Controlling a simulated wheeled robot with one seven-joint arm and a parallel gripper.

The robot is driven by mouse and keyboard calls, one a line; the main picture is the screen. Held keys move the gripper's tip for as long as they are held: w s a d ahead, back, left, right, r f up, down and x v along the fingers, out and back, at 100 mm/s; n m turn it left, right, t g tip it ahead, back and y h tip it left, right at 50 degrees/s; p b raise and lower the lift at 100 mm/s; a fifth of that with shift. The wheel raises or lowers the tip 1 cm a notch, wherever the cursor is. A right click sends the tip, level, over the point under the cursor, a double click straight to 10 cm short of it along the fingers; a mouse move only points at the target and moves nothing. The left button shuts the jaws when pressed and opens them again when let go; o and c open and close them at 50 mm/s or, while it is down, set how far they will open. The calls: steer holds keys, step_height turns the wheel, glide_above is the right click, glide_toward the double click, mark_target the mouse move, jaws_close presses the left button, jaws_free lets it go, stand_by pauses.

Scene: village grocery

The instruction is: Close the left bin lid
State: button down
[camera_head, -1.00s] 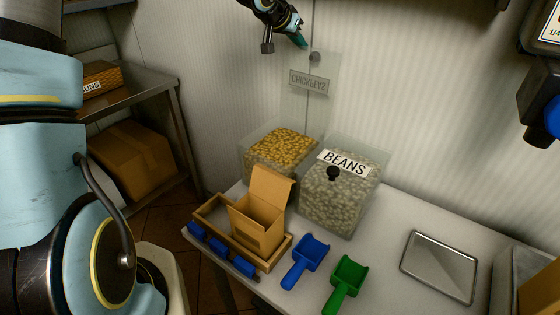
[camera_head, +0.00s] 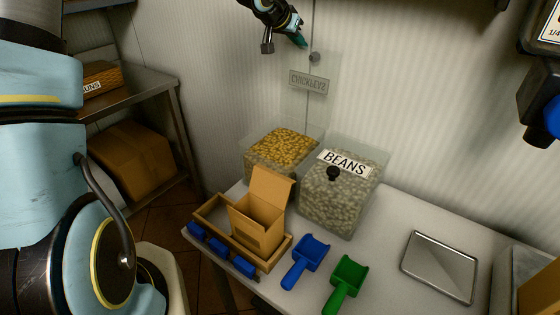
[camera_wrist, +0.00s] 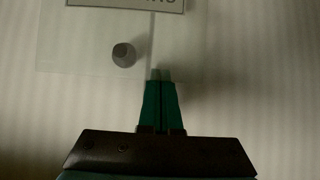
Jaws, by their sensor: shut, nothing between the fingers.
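The left bin (camera_head: 270,174) is a clear box of yellow chickpeas at the back left of the counter. Its clear lid (camera_head: 303,99) stands raised against the wall, with an upside-down chickpeas label (camera_head: 309,81) and a dark round knob (camera_head: 315,57). In the wrist view the lid's knob (camera_wrist: 124,54) is left of my fingertips. My gripper (camera_head: 302,42) is shut and empty, just above and left of the knob in the head view; its green fingers (camera_wrist: 160,76) also show in the wrist view. I cannot tell whether they touch the lid.
The beans bin (camera_head: 338,205) with its lid down stands right of the chickpeas. In front are a wooden tray (camera_head: 272,258) with an open carton (camera_head: 258,214), a blue scoop (camera_head: 307,260) and a green scoop (camera_head: 345,283). A metal tray (camera_head: 440,265) lies at right.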

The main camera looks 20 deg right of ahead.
steer(key=shift+a+f, duration=0.25)
steer(key=shift+f, duration=0.25)
steer(key=s+a+p, duration=0.1)
steer(key=s+a, duration=0.2)
steer(key=a, duration=0.3)
steer(key=shift+s+p, duration=0.2)
steer(key=shift+p, duration=0.2)
steer(key=shift+r, duration=0.1)
